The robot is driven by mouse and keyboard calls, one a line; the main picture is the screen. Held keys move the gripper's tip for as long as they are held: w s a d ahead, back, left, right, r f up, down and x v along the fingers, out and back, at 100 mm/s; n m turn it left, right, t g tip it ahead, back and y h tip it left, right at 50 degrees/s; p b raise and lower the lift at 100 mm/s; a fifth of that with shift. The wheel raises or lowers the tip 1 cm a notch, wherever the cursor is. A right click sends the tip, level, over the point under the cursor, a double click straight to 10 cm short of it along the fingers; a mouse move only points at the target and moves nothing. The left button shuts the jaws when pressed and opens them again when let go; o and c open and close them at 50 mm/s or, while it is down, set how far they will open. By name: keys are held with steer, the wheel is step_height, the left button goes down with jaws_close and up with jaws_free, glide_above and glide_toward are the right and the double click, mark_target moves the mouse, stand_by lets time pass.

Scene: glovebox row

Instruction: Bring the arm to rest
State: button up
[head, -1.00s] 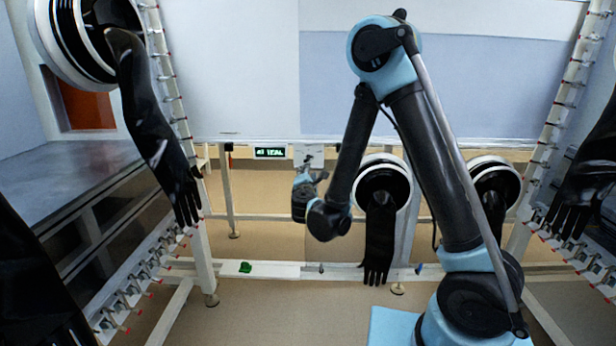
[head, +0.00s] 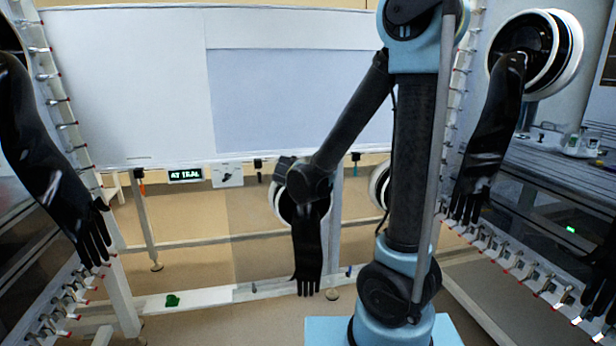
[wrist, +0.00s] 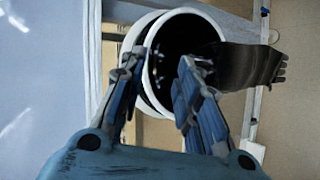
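My arm rises in front of the white panel in the head view, with its elbow at the top and its forearm slanting down to the left. My gripper is mostly hidden behind the wrist joint in the head view. In the wrist view my gripper (wrist: 163,62) is open, with its two fingers apart and nothing between them. Beyond the fingers is a round white-rimmed glove port (wrist: 152,85) with a black glove (wrist: 245,65). In the head view that glove (head: 307,250) hangs below the port, behind my wrist.
Black gloves hang at the left (head: 45,150) and right (head: 490,130). A small lit display (head: 186,175) and a white switch box (head: 228,174) sit under the panel. A green object (head: 172,300) lies on the low white rail (head: 205,297). Floor shows beneath the frame.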

steer(key=s+d+f+m+g+h, duration=0.1)
steer(key=s+d+m+g, duration=0.25)
steer(key=s+d, duration=0.4)
steer(key=s+d+f+m+g, duration=0.2)
steer(key=s+d+m, duration=0.25)
steer(key=d, duration=0.55)
steer(key=s+d+f+m+g+y, duration=0.1)
steer(key=s+f+m+g+y, duration=0.1)
steer(key=s, duration=0.8)
steer(key=s+f+m+g+y, duration=0.2)
steer(key=s+m, duration=0.3)
steer(key=s, duration=0.5)
steer(key=shift+s+d+f, duration=0.15)
steer(key=shift+d+f, duration=0.25)
steer(key=shift+f, duration=0.25)
steer(key=shift+g, duration=0.25)
steer(key=shift+w+f, duration=0.2)
steer(key=shift+w, duration=0.25)
